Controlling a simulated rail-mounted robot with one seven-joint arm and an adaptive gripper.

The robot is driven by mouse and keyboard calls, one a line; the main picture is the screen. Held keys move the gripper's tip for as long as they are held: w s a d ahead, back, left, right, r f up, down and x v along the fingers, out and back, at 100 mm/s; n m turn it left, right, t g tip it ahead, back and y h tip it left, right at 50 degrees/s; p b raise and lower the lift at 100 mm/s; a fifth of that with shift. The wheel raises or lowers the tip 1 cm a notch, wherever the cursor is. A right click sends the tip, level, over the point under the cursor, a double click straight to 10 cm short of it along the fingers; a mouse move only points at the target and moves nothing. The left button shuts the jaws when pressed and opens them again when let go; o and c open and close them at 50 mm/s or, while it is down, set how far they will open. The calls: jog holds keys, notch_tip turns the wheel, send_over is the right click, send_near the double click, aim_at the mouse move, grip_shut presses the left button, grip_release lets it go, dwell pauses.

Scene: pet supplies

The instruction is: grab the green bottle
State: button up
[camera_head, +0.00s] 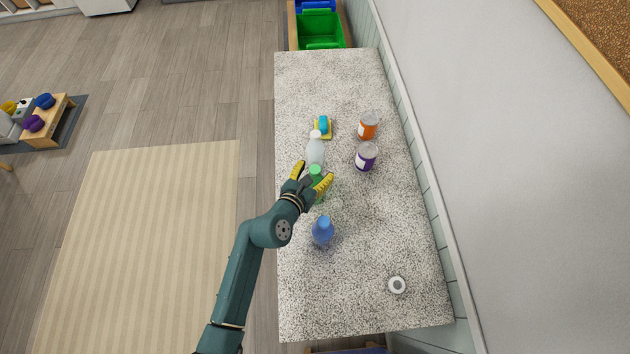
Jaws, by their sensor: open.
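The green bottle (315,171) stands on the speckled countertop (375,240), near its left edge. My gripper (312,172) is open, with its yellow fingers on either side of the bottle as seen from above. Only the bottle's top and a bit of its body show; the rest is hidden by my gripper. I cannot tell whether the fingers touch it.
A clear white-capped bottle (316,152) stands just behind the green bottle, and a blue bottle (322,231) stands in front. A purple can (366,157) and an orange can (368,126) stand to the right. A small white round object (397,285) lies at the front right.

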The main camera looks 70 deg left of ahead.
jog(key=shift+f, duration=0.1)
jog(key=shift+c, duration=0.2)
grip_shut()
